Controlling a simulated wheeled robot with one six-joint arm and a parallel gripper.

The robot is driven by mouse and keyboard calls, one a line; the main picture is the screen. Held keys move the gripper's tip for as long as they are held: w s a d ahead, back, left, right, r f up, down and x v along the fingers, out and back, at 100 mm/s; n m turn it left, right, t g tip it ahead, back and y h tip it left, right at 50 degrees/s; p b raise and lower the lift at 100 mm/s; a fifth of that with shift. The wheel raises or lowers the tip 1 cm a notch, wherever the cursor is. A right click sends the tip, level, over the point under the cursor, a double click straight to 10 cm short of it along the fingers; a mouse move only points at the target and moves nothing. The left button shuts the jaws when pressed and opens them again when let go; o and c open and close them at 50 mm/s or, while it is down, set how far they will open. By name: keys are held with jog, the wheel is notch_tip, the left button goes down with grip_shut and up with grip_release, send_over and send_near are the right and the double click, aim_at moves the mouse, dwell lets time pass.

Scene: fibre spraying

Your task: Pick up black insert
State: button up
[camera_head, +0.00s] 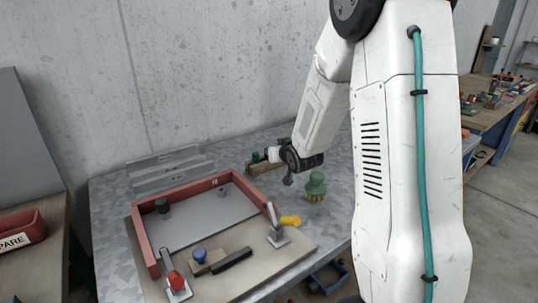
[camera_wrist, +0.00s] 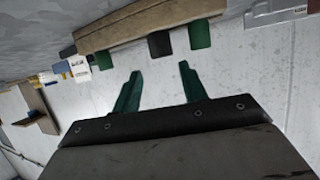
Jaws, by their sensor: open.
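A wooden rack (camera_wrist: 150,22) holds short upright pieces, and a black insert (camera_wrist: 160,45) stands in it beside a green one (camera_wrist: 200,35). Another green piece (camera_wrist: 103,60) and a dark one are at the rack's left part in the wrist view. My gripper (camera_wrist: 156,78) is open and empty, its two green fingers apart and pointing toward the rack. The black insert lies roughly ahead of the gap between the fingertips, apart from them. In the head view the rack (camera_head: 264,169) is on the metal table, and my wrist partly hides it.
A red-framed mould (camera_head: 146,245) sits on the table with toggle clamps (camera_head: 277,238), a black bar (camera_head: 232,259) and a blue-knobbed tool (camera_head: 199,256). A green brush (camera_head: 315,187) stands right of the rack. A concrete wall (camera_head: 200,70) is close behind.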

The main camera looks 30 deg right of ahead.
jog(key=x, duration=0.7)
jog(key=shift+w+a+f, duration=0.1)
jog(key=shift+w+f, duration=0.1)
jog(key=c, duration=0.8)
